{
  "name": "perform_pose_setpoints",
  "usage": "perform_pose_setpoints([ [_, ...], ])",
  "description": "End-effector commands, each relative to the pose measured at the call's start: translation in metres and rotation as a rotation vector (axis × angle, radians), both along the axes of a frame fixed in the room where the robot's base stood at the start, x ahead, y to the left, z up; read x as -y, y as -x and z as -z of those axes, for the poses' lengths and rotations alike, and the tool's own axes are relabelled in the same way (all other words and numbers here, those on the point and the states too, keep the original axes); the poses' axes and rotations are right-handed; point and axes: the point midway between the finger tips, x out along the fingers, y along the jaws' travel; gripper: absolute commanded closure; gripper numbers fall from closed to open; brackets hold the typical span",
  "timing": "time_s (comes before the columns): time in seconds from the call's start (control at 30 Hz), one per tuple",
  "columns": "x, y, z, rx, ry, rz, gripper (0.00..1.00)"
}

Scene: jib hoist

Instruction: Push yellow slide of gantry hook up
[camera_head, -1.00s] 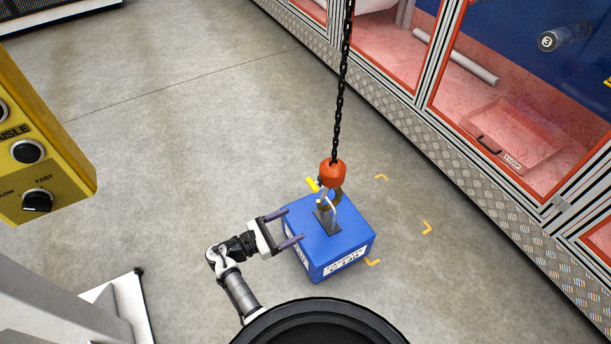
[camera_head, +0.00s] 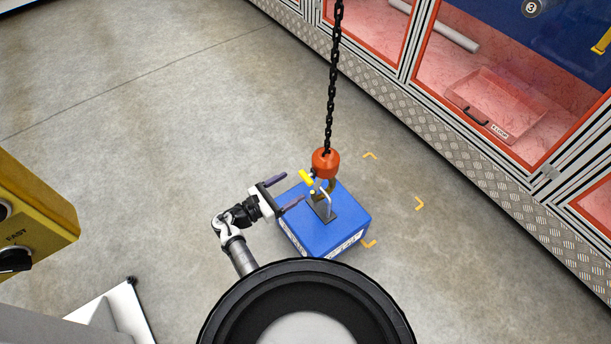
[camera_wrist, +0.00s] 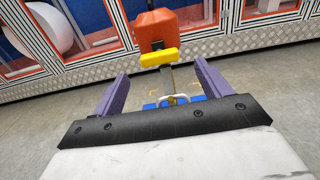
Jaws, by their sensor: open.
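The gantry hook hangs from a black chain (camera_head: 332,80) with an orange-red hook block (camera_head: 325,163). Its yellow slide (camera_head: 306,178) sits on the side of the hook below the block. In the wrist view the yellow slide (camera_wrist: 158,58) lies across just under the orange block (camera_wrist: 156,29). A blue box (camera_head: 322,233) with a metal lifting bracket stands on the floor under the hook. My gripper (camera_head: 281,190) is open, left of the slide. In the wrist view its purple fingers (camera_wrist: 161,84) are apart with nothing gripped, and the slide shows beyond and between them.
A yellow control panel (camera_head: 32,215) is at the left. Glass-fronted red-framed cabinets (camera_head: 490,100) run along the right above a metal tread-plate strip. Yellow corner marks (camera_head: 419,203) are on the floor right of the box. The grey floor around is mostly clear.

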Motion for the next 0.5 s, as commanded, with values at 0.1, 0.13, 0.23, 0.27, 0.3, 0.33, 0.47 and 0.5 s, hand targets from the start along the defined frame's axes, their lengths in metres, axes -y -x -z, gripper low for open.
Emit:
perform_pose_setpoints([
  [0.1,0.022,-0.015,-0.001,0.000,-0.001,0.004,0.24],
  [0.13,0.026,-0.019,-0.001,0.000,-0.001,0.003,0.24],
  [0.23,0.039,-0.028,-0.001,0.000,0.000,0.003,0.24],
  [0.27,0.042,-0.030,-0.001,0.000,0.000,0.003,0.24],
  [0.3,0.046,-0.033,0.000,-0.001,-0.001,0.001,0.24],
  [0.33,0.048,-0.035,0.000,-0.001,-0.001,0.001,0.24],
  [0.47,0.055,-0.040,0.000,-0.001,-0.001,0.000,0.24],
  [0.5,0.056,-0.041,0.000,0.000,-0.001,0.000,0.24],
])
